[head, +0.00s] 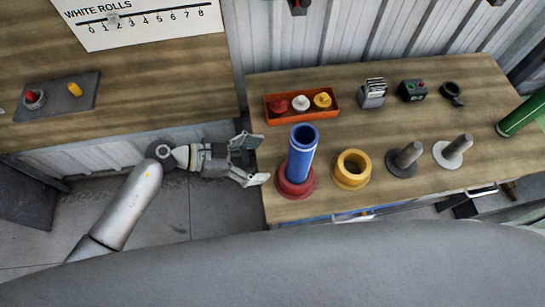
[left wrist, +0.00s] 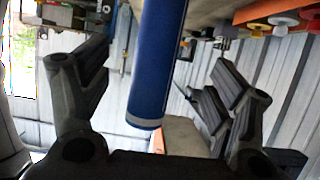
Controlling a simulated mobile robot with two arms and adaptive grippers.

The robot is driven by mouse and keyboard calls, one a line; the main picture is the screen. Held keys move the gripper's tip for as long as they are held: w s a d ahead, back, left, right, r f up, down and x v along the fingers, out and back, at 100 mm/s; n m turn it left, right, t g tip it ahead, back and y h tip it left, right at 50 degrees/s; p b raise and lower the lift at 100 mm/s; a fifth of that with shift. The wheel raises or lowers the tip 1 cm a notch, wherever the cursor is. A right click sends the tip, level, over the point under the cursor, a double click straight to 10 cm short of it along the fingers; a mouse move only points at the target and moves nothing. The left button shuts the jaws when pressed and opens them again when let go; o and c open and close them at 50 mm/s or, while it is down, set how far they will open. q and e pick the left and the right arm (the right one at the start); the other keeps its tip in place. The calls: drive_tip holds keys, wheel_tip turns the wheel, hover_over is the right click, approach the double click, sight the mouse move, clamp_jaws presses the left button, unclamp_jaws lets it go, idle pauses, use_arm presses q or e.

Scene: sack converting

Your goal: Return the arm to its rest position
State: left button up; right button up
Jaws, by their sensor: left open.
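My left gripper (head: 258,160) is open and empty, at the left edge of the right-hand wooden table (head: 400,135). A blue tube (head: 301,155) stands upright in a red ring-shaped base (head: 296,183) just right of the fingertips, apart from them as far as I can tell. In the left wrist view the open fingers of my left gripper (left wrist: 155,110) frame the blue tube (left wrist: 158,60), which shows beyond them. My right gripper is not in view.
On the table stand a yellow ring (head: 352,169), two grey pegs on discs (head: 404,158), an orange tray (head: 270,117) of small knobs, a card holder (head: 372,93) and a green cylinder (head: 522,114). A second wooden table (head: 150,90) lies left, with a gap between.

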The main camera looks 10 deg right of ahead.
use_arm(q)
drive_tip(key=shift+a+r, duration=0.15)
drive_tip(key=shift+a, duration=0.2)
idle(0.3)
drive_tip(key=w+a+f+n+t+y+b, duration=0.1)
drive_tip(key=w+a+f+n+t+b, duration=0.1)
drive_tip(key=w+a+f+n+t, duration=0.45)
drive_tip(key=w+a+f+n+t+y+b, duration=0.1)
drive_tip(key=f+n+t+b, duration=0.15)
drive_tip(key=f, duration=0.65)
drive_tip(key=s+a+f+n+t+y+b, duration=0.1)
drive_tip(key=s+a+f+n+y, duration=0.2)
drive_tip(key=f, duration=0.5)
drive_tip(key=s+a+f+n+y+b, duration=0.1)
drive_tip(key=s+a+f+y, duration=0.15)
drive_tip(key=a+f, duration=0.45)
drive_tip(key=s+a+f+n+g+y+b, duration=0.1)
drive_tip(key=s+a+f+g+y+b, duration=0.25)
drive_tip(key=s+f, duration=0.95)
drive_tip(key=s+a+f+g+y, duration=0.1)
drive_tip(key=s+f+g, duration=0.2)
drive_tip(key=s, duration=0.7)
drive_tip(key=s+a+f+n+g+y, duration=0.1)
drive_tip(key=s+f+g, duration=0.2)
drive_tip(key=s+f, duration=0.3)
drive_tip(key=s, duration=0.4)
drive_tip(key=shift+s+a+f+y, duration=0.15)
drive_tip(key=shift+s+f+y, duration=0.1)
drive_tip(key=shift+f+y, duration=0.1)
